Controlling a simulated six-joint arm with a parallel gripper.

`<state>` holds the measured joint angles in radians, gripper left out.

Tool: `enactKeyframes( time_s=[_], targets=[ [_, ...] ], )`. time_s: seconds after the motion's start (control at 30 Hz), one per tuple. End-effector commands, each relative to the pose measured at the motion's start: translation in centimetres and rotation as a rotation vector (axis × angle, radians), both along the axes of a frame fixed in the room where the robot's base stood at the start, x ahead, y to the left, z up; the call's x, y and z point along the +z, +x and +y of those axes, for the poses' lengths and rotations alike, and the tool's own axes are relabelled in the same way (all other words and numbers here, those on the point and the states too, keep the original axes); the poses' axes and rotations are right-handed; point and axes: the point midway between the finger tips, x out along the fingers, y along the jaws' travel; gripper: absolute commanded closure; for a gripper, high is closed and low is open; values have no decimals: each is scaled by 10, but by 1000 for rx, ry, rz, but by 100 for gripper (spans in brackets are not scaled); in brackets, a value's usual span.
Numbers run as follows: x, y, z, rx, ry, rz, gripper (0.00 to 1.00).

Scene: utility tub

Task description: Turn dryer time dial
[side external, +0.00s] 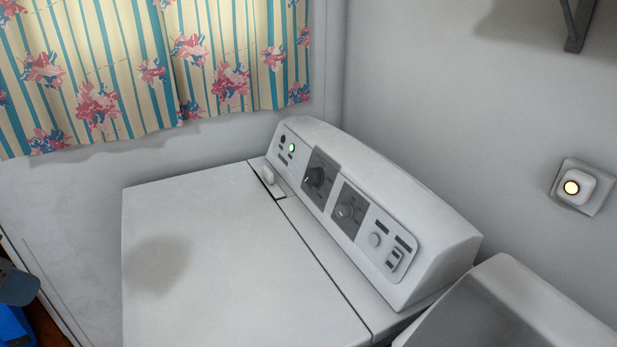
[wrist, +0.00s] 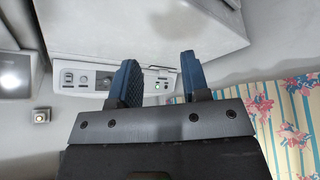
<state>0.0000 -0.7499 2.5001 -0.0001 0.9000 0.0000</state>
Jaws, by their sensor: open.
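The white dryer has a sloped control panel (side external: 360,222) along its back edge. The panel carries a black dial (side external: 316,177) and a grey dial (side external: 345,211), each on a dark square plate; I cannot tell from their labels which sets the time. In the wrist view, which is upside down, my gripper (wrist: 157,60) has its two blue fingers spread with nothing between them. The dryer panel (wrist: 80,90) shows beyond them, and the left finger hides part of it. My fingers appear apart from both dials.
The panel also has a green light (side external: 292,148), a round button (side external: 375,240) and a rocker switch (side external: 396,260). A second white appliance (side external: 500,305) stands at the lower right. A flowered curtain (side external: 150,70) hangs behind. The dryer top (side external: 220,260) is clear.

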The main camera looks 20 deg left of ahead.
Motion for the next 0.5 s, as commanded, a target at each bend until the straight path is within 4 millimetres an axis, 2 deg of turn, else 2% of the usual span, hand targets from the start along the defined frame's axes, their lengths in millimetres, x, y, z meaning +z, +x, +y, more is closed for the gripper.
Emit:
enactKeyframes(
  time_s=[0.1, 0.17, 0.27, 0.37, 0.4, 0.47, 0.5],
  targets=[
    [0, 0, 0, 0, 0, 0, 56],
    [0, 1, 0, -4, 2, -2, 51],
    [3, 13, -1, -49, 24, -23, 41],
    [10, 43, -5, -163, 84, -78, 32],
    [13, 60, -8, -227, 120, -110, 28],
    [16, 89, -13, -332, 185, -166, 27],
    [18, 110, -17, -405, 234, -206, 27]
  ],
)
